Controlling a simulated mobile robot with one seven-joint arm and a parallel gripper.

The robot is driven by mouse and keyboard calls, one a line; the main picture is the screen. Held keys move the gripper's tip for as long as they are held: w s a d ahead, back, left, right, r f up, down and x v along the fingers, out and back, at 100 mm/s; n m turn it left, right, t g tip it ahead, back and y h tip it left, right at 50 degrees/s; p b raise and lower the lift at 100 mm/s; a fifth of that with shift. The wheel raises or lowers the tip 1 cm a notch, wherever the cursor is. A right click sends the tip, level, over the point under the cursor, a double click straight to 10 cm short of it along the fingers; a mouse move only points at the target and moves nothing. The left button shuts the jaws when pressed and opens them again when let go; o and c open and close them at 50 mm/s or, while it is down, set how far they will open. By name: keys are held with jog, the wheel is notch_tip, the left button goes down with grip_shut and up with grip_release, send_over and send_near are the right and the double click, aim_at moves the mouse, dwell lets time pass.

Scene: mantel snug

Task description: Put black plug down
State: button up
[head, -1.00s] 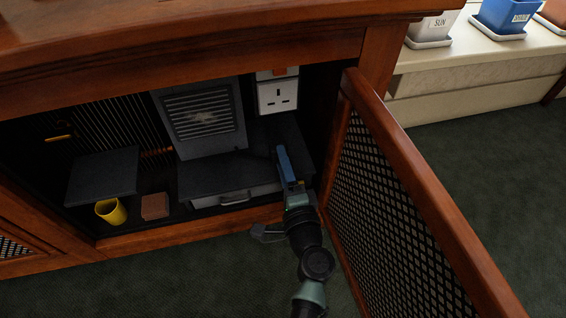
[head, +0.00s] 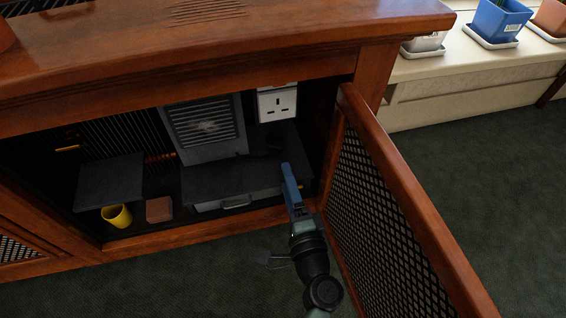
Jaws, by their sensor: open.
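A small dark shape that looks like the black plug (head: 271,151) lies on the dark grey shelf (head: 215,178) inside the open cabinet, below the white wall socket (head: 278,105). It is hard to make out against the shelf. My gripper (head: 286,168), with blue fingers, is open at the right front of the shelf. It is apart from the dark shape, nearer the cabinet's front. The gap between the fingers is hidden from this angle.
The mesh cabinet door (head: 385,190) stands open close to the right of my arm. A grey louvred unit (head: 207,128) stands at the back. A yellow cup (head: 117,216) and a brown block (head: 159,210) sit at the lower left, near a small dark shelf (head: 108,183).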

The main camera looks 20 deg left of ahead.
jog(key=p+v, duration=0.2)
jog(key=v, duration=0.5)
jog(key=shift+s, duration=0.1)
